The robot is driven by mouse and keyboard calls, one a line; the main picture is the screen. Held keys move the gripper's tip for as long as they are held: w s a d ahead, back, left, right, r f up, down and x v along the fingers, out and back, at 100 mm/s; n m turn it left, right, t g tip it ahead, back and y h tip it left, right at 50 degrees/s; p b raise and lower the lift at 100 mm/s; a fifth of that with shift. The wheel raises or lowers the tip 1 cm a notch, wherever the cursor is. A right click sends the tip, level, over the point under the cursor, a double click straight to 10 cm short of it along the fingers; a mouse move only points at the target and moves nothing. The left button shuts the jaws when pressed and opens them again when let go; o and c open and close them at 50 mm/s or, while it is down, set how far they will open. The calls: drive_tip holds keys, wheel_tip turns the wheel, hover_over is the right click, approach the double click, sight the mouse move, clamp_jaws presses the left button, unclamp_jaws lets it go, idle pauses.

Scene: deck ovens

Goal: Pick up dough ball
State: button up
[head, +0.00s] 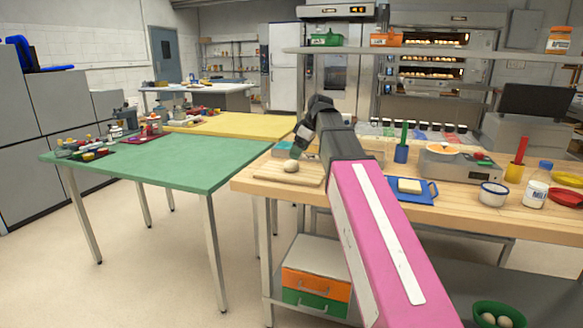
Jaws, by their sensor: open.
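A pale round dough ball (291,166) rests on a wooden board (268,173) at the left end of the wooden workbench. My gripper (297,152) is just above and slightly right of the ball, pointing down. It is open and appears empty; whether the fingertips touch the ball is too small to tell. Several similar pale balls sit in a green bowl (500,314) on the lower shelf at the bottom right.
A teal container (284,149) stands behind the board. Right of my arm are a blue cup (401,153), a blue tray (427,197), a scale (455,168), a bowl (492,194) and jars. A green table (150,160) is to the left.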

sight(291, 165)
drive_tip(key=shift+x, duration=3.15)
drive_tip(key=shift+s+r, duration=0.1)
drive_tip(key=c, duration=1)
